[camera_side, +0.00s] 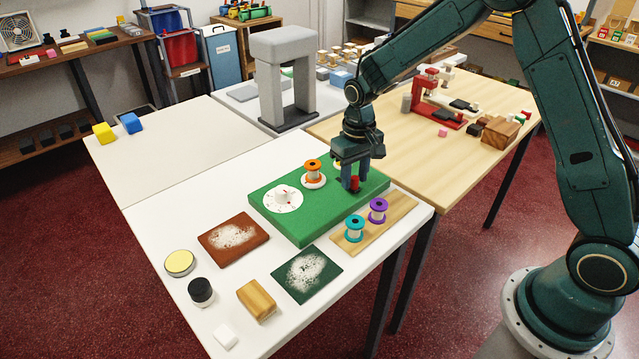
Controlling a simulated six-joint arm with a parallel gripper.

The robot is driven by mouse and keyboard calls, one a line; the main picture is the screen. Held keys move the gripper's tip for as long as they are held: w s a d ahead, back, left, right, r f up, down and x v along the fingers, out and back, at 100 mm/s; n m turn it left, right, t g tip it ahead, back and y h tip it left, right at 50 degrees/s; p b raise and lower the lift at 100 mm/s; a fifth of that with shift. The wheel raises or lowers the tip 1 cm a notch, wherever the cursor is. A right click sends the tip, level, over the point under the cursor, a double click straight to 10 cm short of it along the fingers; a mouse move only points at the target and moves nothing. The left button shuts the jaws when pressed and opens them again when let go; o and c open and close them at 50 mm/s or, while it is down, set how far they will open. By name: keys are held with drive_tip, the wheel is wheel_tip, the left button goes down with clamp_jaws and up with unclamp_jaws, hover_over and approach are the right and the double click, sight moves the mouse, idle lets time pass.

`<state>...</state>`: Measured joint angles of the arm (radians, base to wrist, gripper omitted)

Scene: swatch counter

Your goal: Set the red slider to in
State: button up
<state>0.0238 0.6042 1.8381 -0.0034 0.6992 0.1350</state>
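A green board (318,218) lies on the white table. A small red piece (355,183), which looks like the red slider's knob, shows at its right part. My gripper (352,184) points down over it, with its fingertips at the board's surface around or right beside the red piece. I cannot tell whether the fingers are closed on it. The slider's track and its in and out ends are hidden by my gripper. A white dial (283,198) with red marks and an orange spool (313,173) on a white disc are also on the board.
A wooden strip (400,212) with a teal spool (355,228) and a purple spool (377,210) lies right of the board. Brown (212,240) and dark green (300,288) swatches, a black-lidded jar (201,291) and a wooden block (256,300) are in front. A grey arch (270,85) stands behind.

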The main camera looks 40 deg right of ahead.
sight(340, 180)
clamp_jaws()
drive_tip(key=shift+w, duration=2.25)
drive_tip(key=shift+w+r, duration=0.1)
unclamp_jaws()
drive_tip(key=shift+o, duration=1.1)
